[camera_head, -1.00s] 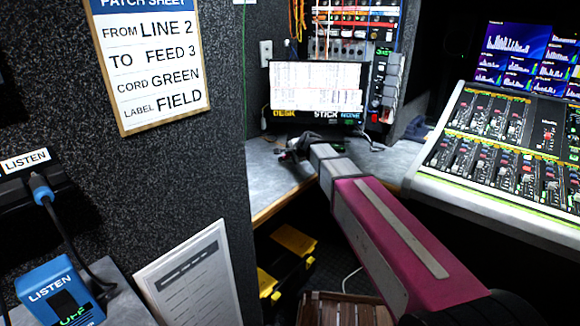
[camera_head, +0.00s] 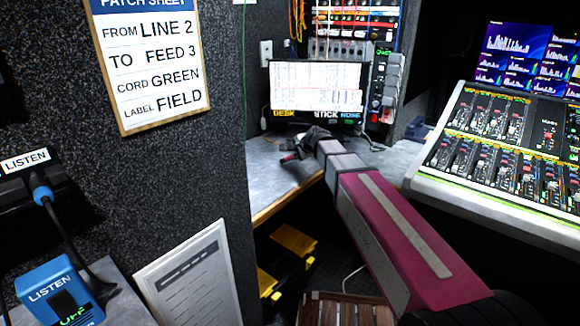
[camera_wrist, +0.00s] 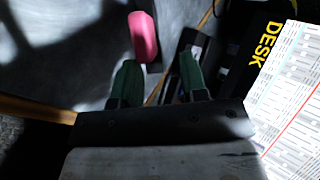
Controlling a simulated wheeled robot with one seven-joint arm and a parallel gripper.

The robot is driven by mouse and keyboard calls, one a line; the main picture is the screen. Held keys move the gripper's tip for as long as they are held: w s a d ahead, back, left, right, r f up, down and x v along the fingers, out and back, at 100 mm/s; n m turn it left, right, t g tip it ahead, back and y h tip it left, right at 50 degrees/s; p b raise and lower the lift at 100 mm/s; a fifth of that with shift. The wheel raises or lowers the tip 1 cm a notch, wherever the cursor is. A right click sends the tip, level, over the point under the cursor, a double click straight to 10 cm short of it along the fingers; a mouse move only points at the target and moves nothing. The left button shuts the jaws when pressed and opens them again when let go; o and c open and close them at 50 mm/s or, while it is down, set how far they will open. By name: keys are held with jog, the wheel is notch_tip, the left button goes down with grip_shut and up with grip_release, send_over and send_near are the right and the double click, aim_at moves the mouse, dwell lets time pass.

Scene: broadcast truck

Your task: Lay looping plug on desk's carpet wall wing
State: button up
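A small pink-tipped piece with a dark body (camera_wrist: 143,37) shows just beyond my fingertips in the wrist view; it may be the looping plug. A small pinkish spot shows beside my gripper in the head view. My gripper (camera_wrist: 157,80) has its two green fingers apart, with no object clearly clamped between them. In the head view my gripper (camera_head: 300,147) is low over the grey desk wing (camera_head: 273,180), beside the dark carpet wall (camera_head: 215,160). I cannot tell whether the pink piece touches the desk or a finger.
A monitor (camera_head: 318,88) marked DESK stands behind my gripper; its edge and label fill the wrist view's right side. A patch rack (camera_head: 355,20) is above. A mixing console (camera_head: 500,150) is right. Yellow-topped cases (camera_head: 293,240) lie below the desk. The desk's front left is clear.

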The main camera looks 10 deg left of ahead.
jog(key=shift+v, duration=1.4)
notch_tip(320, 180, up, 8)
jog(key=s+d, duration=0.2)
jog(key=s+d+f+n+g+h, duration=0.3)
jog(key=s+d+f, duration=0.7)
jog(key=d+f, duration=0.4)
jog(key=s+d+f+n+g+h, duration=0.3)
jog(key=s+d+f+n, duration=0.3)
jog(key=s+d+f, duration=0.4)
jog(key=d+f+g, duration=0.1)
jog(key=d+f, duration=0.4)
jog(key=f, duration=0.1)
jog(key=shift+s+d+f+h, duration=0.2)
jog(key=shift+s+d+h, duration=0.1)
jog(key=shift+s+h, duration=0.1)
dwell(1.0)
